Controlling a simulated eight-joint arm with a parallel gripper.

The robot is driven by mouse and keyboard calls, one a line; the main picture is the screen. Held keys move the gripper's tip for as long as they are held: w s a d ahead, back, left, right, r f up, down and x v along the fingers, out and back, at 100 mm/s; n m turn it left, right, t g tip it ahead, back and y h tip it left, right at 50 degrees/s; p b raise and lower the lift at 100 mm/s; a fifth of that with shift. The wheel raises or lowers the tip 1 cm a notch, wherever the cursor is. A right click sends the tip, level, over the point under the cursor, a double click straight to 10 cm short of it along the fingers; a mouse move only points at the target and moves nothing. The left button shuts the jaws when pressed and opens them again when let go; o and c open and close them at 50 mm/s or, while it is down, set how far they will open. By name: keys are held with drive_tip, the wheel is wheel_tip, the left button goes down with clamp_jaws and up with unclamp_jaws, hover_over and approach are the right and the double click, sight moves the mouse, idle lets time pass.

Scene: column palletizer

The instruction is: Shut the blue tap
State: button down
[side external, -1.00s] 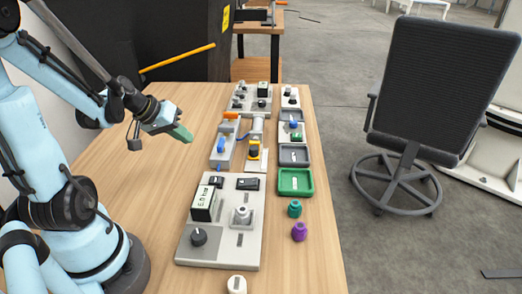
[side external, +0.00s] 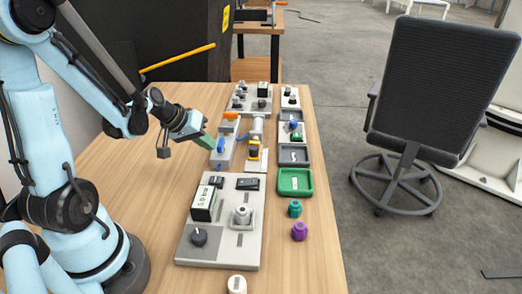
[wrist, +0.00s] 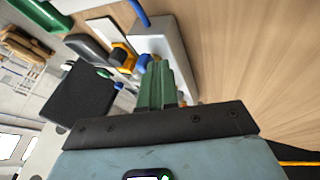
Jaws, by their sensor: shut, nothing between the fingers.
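A light grey block (side external: 228,158) near the middle of the table carries an upright blue handle (side external: 221,145). A thin blue lever (side external: 243,136) shows beside it, near a grey pipe (side external: 257,128) and a yellow-and-black fitting (side external: 253,150). I cannot tell for sure which blue part is the tap's handle. My gripper (side external: 211,143) has its green fingers shut and empty, just left of the upright blue handle; contact cannot be made out. In the wrist view the shut fingers (wrist: 158,68) partly cover a blue part (wrist: 143,61).
A grey control panel (side external: 222,235) with a dial and switches stands in front. Another panel (side external: 248,110) stands behind. Trays, including a green one (side external: 296,193), line the right. Teal (side external: 295,208) and purple (side external: 299,232) pieces stand near the right edge.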

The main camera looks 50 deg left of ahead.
sight(222, 148)
drive_tip(key=shift+d+n+y, duration=0.4)
drive_tip(key=shift+n+y, duration=0.3)
drive_tip(key=shift+n, duration=0.3)
drive_tip(key=d+n+y, duration=0.1)
drive_tip(key=n, duration=0.2)
drive_tip(key=shift+d+y, duration=0.1)
drive_tip(key=shift+y, duration=0.3)
drive_tip(key=n+y, duration=0.1)
drive_tip(key=d+n+g+y, duration=0.1)
drive_tip(key=n, duration=0.1)
drive_tip(key=w+n+g, duration=0.1)
drive_tip(key=n, duration=0.1)
drive_tip(key=shift+d+y, duration=0.3)
drive_tip(key=shift+y, duration=0.1)
drive_tip(key=n+g, duration=0.1)
drive_tip(key=n, duration=0.1)
drive_tip(key=w+n+g+y, duration=0.1)
drive_tip(key=n, duration=0.1)
drive_tip(key=d+n+g+y, duration=0.1)
drive_tip(key=n, duration=0.1)
drive_tip(key=shift+w, duration=0.35)
drive_tip(key=shift+s, duration=0.1)
drive_tip(key=shift+a, duration=0.15)
